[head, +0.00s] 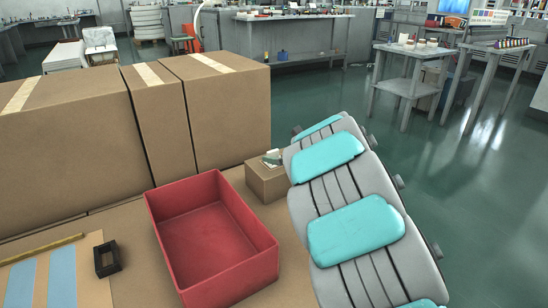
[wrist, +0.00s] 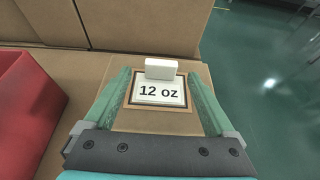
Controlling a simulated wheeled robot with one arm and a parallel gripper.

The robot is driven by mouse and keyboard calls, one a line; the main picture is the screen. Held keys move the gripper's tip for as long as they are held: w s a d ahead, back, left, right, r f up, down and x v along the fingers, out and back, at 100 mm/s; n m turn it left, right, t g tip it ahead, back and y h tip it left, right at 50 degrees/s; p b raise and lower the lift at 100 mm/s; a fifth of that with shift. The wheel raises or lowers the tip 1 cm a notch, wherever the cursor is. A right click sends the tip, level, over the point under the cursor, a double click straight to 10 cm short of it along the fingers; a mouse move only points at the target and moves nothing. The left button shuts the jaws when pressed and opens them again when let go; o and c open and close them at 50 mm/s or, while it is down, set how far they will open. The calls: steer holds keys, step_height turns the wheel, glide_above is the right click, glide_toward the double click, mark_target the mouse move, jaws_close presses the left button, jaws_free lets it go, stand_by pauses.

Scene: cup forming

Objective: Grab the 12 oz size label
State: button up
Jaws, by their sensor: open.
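The 12 oz size label (wrist: 159,92) is a white plate with black text inside a dark and tan border, lying on top of a small cardboard box (wrist: 150,122). A small white block (wrist: 159,68) sits at the label's far edge; I cannot tell if they are joined. My gripper (wrist: 159,76) has two green fingers, open, one on each side of the label and block, with nothing held. In the head view the small box (head: 262,184) stands right of the red bin, and my arm hides part of it. The label's text cannot be read there.
The red open bin (head: 210,232) stands left of the small box and looks empty. Large cardboard boxes (head: 225,110) stand behind. A black square frame (head: 107,258) and blue strips (head: 62,275) lie at the front left. Open floor (head: 450,180) is to the right.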

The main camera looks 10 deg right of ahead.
mark_target(274, 154)
steer(key=shift+p+x, duration=0.3)
steer(key=shift+x, duration=1.5)
steer(key=shift+r, duration=0.1)
steer(key=c, duration=1.4)
